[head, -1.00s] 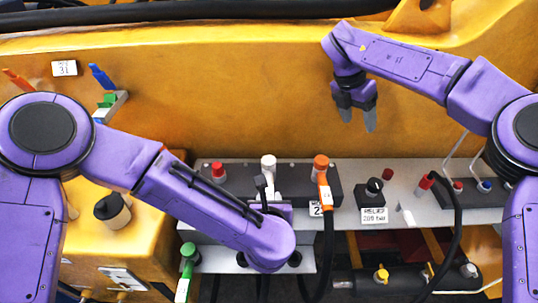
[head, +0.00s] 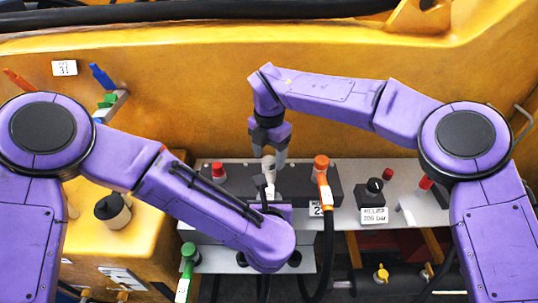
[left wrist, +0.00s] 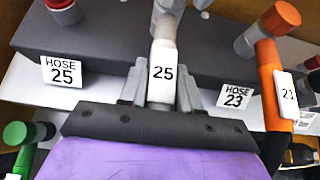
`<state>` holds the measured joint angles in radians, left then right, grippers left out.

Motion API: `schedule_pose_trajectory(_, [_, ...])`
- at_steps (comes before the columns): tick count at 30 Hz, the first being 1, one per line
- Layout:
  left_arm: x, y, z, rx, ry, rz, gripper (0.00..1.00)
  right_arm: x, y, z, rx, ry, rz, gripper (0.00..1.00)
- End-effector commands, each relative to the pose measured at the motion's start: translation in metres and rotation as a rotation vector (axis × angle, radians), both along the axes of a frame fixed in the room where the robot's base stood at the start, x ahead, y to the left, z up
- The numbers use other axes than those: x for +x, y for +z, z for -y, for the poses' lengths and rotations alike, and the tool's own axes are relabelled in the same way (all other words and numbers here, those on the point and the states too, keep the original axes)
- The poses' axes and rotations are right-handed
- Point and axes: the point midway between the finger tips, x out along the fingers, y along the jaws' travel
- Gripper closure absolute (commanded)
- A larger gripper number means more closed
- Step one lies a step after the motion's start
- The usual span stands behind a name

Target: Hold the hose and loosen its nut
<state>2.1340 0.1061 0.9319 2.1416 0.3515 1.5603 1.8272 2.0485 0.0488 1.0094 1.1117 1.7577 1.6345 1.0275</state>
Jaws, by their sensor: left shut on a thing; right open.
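The white hose (left wrist: 162,75), tagged 25, runs up between the fingers of my left gripper (left wrist: 161,92) in the left wrist view; the gripper is shut on it. In the head view my left wrist covers most of this hose. Its pale nut (head: 268,164) sits at the black block, above the left gripper. My right gripper (head: 267,156) is open and points down, its fingertips on either side of the nut. I cannot tell whether they touch it. Grey fingertips also show at the top of the left wrist view.
The black block (left wrist: 100,45) bears labels HOSE 25 (left wrist: 62,72) and HOSE 23 (left wrist: 237,95). An orange hose (left wrist: 268,75), tagged 21, stands close on the right. A red cap (head: 217,171) stands left of the nut. A green-ended hose (head: 188,256) hangs lower left.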

Motion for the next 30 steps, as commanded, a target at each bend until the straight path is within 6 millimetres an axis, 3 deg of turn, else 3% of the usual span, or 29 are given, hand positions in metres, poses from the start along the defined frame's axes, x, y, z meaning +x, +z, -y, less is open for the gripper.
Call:
schedule_pose_trajectory(10, [0.0001, -0.0001, -0.0002, 0.001, 0.001, 0.0, 0.97, -0.0001, -0.0077, 0.0002, 0.0, -0.001, 0.0, 0.34])
schedule_pose_trajectory(15, [0.0001, -0.0001, -0.0002, 0.001, 0.001, 0.0, 0.97, 0.0001, -0.0074, 0.0002, 0.0, -0.001, 0.0, 0.89])
schedule_pose_trajectory(30, [-0.0001, -0.0001, -0.0002, 0.0, 0.0, 0.0, 0.97, 0.0008, -0.0068, 0.0, 0.002, 0.11, 0.001, 0.9])
